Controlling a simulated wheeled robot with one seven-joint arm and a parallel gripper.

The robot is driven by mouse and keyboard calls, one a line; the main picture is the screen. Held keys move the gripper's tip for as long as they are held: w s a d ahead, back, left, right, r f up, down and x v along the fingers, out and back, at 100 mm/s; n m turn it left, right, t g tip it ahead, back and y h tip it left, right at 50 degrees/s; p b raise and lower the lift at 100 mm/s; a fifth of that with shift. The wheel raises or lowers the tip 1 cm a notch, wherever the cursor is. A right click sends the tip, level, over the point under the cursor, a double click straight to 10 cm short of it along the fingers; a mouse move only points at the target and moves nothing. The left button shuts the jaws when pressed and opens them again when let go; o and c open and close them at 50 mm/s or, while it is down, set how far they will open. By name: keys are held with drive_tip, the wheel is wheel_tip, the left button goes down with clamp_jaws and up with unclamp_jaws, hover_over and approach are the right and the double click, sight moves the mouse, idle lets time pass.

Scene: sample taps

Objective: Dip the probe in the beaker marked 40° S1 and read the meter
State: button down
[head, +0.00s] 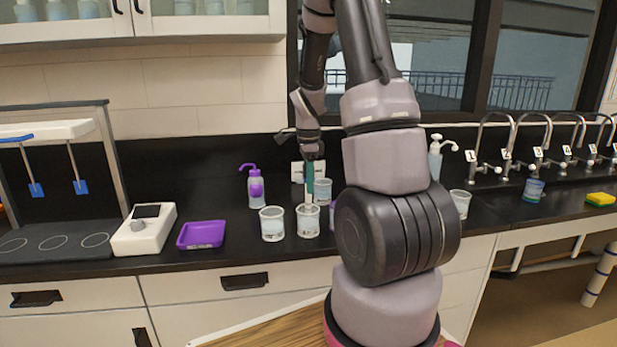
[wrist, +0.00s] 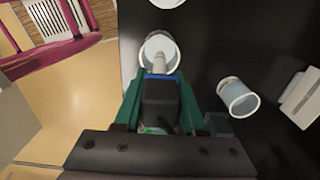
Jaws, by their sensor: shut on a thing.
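My gripper (head: 309,178) points down above the counter, its green fingers (wrist: 128,100) closed on a dark probe body (wrist: 160,104) with a blue band at its lower end. The probe's pale tip (wrist: 159,64) lies over or inside the mouth of a clear beaker (wrist: 160,42); how deep it sits I cannot tell. In the head view this beaker (head: 308,222) stands directly below the gripper. Another beaker (head: 272,224) stands just left of it. The beaker markings are too small to read. A white device with a dark screen (head: 146,212) stands left; no reading is legible.
A purple tray (head: 201,235) and a purple-topped wash bottle (head: 255,187) stand left of the beakers. Another beaker (wrist: 238,98) stands close by in the wrist view. Numbered taps (head: 540,150), a soap bottle (head: 436,158) and a sponge (head: 600,199) are at right.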

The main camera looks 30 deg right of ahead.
drive_tip(key=shift+f, duration=2.85)
drive_tip(key=shift+r, duration=0.1)
idle(0.5)
drive_tip(key=shift+r, duration=5.55)
